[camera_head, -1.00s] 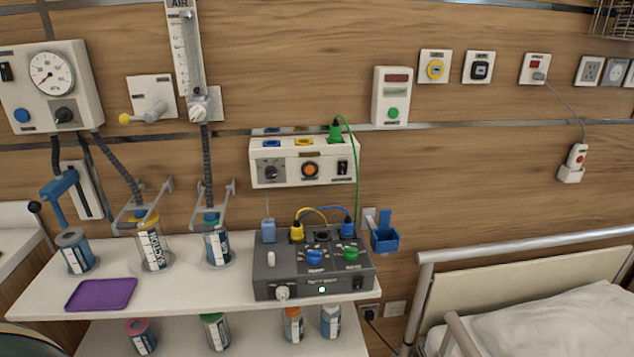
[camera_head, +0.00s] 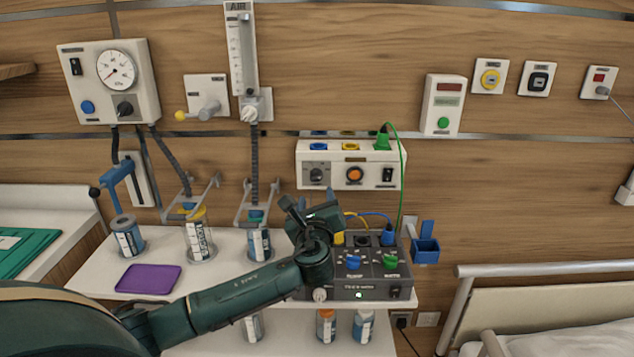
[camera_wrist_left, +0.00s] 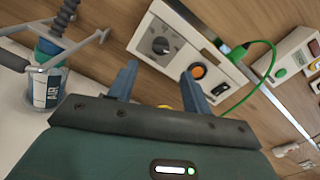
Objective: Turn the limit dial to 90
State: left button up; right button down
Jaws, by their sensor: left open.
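The white wall unit (camera_head: 350,165) carries a dark round dial (camera_head: 317,175) on its left, an orange knob and a black switch; its small labels are unreadable. In the left wrist view the dial (camera_wrist_left: 161,46) shows a dark ridged knob on a grey plate, beyond my fingers. I cannot tell for sure that this is the limit dial. My left gripper (camera_head: 310,205) is in front of and just below the wall unit. In the left wrist view its blue fingers (camera_wrist_left: 158,85) are apart with nothing between them. My right gripper is not in view.
The dark control box (camera_head: 375,275), with blue and green knobs, stands on the shelf, partly hidden by my left arm. A gauge panel (camera_head: 108,82) with a black knob hangs at the left. A green cable (camera_head: 399,155) runs down from the wall unit. A bed is at the right.

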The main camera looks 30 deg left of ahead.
aim_at(317, 178)
pick_arm(q)
jog(key=x, duration=0.7)
jog(key=shift+w+a, duration=0.15)
jog(key=shift+w, duration=0.25)
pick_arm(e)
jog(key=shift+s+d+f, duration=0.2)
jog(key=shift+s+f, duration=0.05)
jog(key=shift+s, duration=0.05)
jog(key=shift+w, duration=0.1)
pick_arm(q)
jog(key=c, duration=1)
jog(key=shift+o, duration=0.2)
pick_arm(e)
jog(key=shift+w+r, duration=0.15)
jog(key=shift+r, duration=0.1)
